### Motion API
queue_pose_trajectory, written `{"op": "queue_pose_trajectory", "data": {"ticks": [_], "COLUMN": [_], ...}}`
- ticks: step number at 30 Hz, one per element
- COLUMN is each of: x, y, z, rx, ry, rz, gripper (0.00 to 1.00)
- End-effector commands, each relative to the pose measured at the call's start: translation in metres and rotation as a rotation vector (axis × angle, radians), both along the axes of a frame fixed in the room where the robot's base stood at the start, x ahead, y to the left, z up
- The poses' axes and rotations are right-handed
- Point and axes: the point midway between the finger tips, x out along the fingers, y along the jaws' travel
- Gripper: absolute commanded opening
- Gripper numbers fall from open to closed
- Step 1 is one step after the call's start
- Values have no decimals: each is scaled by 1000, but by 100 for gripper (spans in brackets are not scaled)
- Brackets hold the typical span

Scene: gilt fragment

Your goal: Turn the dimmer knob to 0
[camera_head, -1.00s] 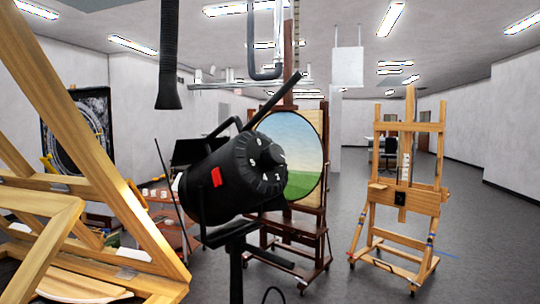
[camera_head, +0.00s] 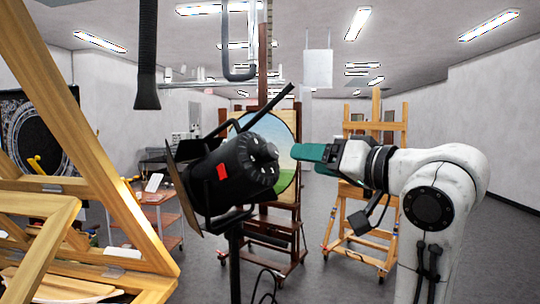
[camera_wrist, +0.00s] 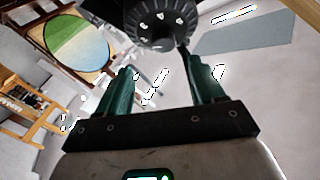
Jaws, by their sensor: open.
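The dimmer knob (camera_head: 264,152) is the black dial on the rear of a black studio lamp (camera_head: 222,172), with white marks around it. The lamp has a red patch and stands on a dark pole. The dial (camera_wrist: 163,22) also shows at the top of the wrist view, beyond the fingertips. The marks are too small to read. My gripper (camera_head: 298,152) has green fingers and is just right of the knob in the head view. In the wrist view my gripper (camera_wrist: 162,75) has its two fingers wide apart with nothing between them.
A large wooden easel (camera_head: 100,160) fills the left foreground. A round landscape painting (camera_head: 282,165) on a dark easel is behind the lamp. A light wooden easel (camera_head: 352,190) stands behind my arm. A handle bar (camera_head: 270,105) rises from the lamp. A red-brown cart (camera_head: 160,205) stands further back.

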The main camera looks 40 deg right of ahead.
Motion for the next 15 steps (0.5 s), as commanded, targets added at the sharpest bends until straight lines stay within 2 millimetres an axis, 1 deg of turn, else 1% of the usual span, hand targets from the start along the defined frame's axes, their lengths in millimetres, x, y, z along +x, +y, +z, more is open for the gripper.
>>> {"op": "queue_pose_trajectory", "data": {"ticks": [1, 5, 8, 15], "x": [-1, 7, 20, 65], "y": [0, 1, 2, 5], "z": [6, 9, 9, 9], "rx": [-3, -3, -1, -2], "ry": [-8, -10, -9, -6], "rz": [0, 4, 4, 4], "gripper": [68, 68, 68, 68]}}
